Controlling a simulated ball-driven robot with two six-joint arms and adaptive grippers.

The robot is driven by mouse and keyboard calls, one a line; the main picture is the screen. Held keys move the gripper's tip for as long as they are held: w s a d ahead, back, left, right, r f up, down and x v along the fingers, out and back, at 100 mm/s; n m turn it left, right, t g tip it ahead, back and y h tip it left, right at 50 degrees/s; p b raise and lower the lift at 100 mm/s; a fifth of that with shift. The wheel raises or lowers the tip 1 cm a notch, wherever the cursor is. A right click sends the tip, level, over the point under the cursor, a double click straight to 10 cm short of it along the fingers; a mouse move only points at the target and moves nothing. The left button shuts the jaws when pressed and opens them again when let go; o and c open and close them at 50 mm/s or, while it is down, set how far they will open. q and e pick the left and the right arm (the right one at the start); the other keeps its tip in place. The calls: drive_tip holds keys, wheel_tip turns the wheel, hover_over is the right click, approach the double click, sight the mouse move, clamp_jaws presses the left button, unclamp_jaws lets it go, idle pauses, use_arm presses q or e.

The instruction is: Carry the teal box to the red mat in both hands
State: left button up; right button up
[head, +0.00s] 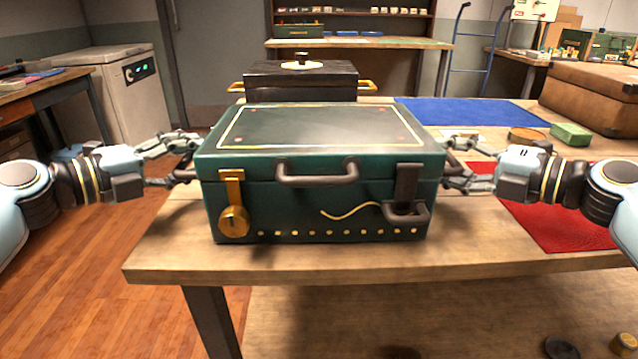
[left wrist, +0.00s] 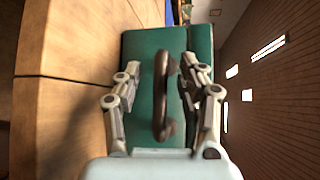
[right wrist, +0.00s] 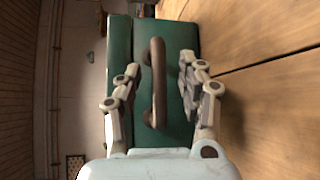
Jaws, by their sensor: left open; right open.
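The teal box (head: 320,208) stands upright and closed on the wooden table, with a brass latch, a dark latch and a front handle. My left gripper (head: 190,158) is open at its left side. In the left wrist view a dark side handle (left wrist: 162,95) lies between the open fingers (left wrist: 160,85). My right gripper (head: 455,163) is open at the box's right side. In the right wrist view the other side handle (right wrist: 157,82) lies between its open fingers (right wrist: 158,80). I cannot tell whether the fingers touch. The red mat (head: 565,225) lies on the table at right, partly behind my right arm.
A black chest with brass handles (head: 300,83) stands behind the box. A blue mat (head: 465,111) lies at the back right. A small green box (head: 570,134), a round tin (head: 526,135) and a brown case (head: 600,92) are beyond the red mat.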

use_arm(q)
drive_tip(key=shift+c, duration=0.4)
use_arm(e)
drive_tip(key=shift+c, duration=0.4)
use_arm(q)
clamp_jaws()
use_arm(e)
clamp_jaws()
drive_tip(key=shift+r, duration=0.15)
